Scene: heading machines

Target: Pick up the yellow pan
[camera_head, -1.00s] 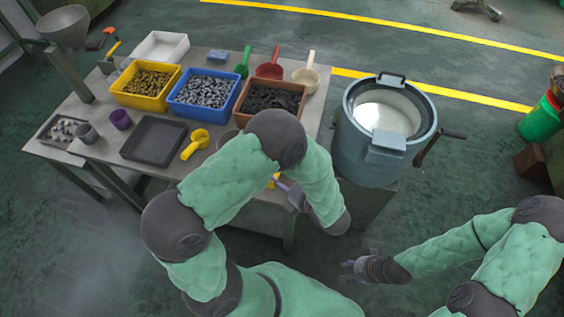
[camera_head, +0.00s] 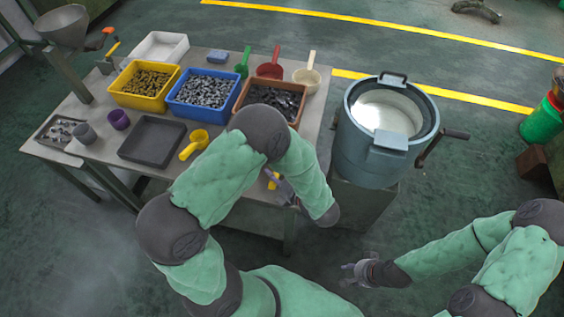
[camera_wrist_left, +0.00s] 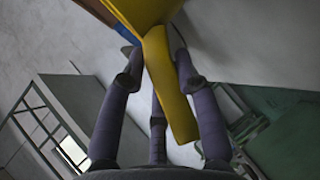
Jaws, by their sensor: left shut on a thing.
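A yellow pan (camera_wrist_left: 165,75) shows in the left wrist view, its handle running down between the fingers and its wider part cut off at the top. My left gripper (camera_wrist_left: 160,85) is shut on that handle. In the head view my left gripper (camera_head: 281,188) is at the front right edge of the table. Only a small yellow piece of the pan (camera_head: 272,180) shows there; my arm hides the rest. Another yellow scoop (camera_head: 194,144) lies on the table to the left. My right gripper (camera_head: 352,272) is open and empty, low over the floor on the right.
The table (camera_head: 215,58) holds a yellow bin (camera_head: 122,99), a blue bin (camera_head: 178,115) and a brown bin (camera_head: 296,120) of parts. A black tray (camera_head: 128,154) lies in front. Green, red and cream scoops stand behind. A blue-grey drum (camera_head: 360,160) stands right of the table.

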